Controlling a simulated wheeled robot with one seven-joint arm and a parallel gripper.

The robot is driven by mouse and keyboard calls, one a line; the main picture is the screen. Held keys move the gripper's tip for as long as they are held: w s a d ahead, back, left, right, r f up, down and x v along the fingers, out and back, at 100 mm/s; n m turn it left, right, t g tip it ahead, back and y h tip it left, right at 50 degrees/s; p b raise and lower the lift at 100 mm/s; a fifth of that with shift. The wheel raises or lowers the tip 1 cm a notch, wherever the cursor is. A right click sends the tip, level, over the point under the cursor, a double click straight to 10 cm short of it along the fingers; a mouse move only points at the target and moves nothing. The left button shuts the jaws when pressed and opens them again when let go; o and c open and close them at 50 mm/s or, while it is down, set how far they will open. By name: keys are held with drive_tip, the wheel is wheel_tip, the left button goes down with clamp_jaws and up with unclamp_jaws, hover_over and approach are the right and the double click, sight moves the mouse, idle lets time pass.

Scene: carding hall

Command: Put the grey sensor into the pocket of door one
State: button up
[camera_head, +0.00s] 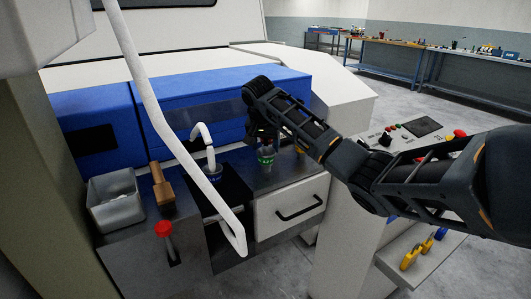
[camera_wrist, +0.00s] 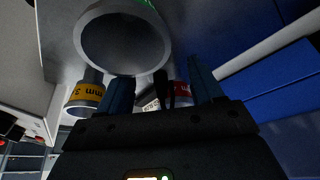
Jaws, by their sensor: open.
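My gripper (camera_head: 262,132) points down over the metal worktop, beside a small green-banded cup (camera_head: 266,155). In the wrist view my gripper (camera_wrist: 162,88) has its two dark fingers apart. A small dark upright piece (camera_wrist: 168,92) shows between them; I cannot tell whether it is the grey sensor. Two blue door panels (camera_head: 95,125) stand behind the worktop, the right one (camera_head: 215,105) nearer my arm. No grey sensor can be clearly identified.
A large grey round rim (camera_wrist: 125,42), a yellow-banded piece marked "3 mm" (camera_wrist: 85,95) and a red-labelled piece (camera_wrist: 182,93) crowd my fingers. A white hose (camera_head: 165,125) crosses in front.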

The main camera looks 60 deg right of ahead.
drive_tip(key=shift+x, duration=1.05)
drive_tip(key=c, duration=1.1)
drive_tip(key=shift+c, duration=0.2)
drive_tip(key=shift+r, duration=0.1)
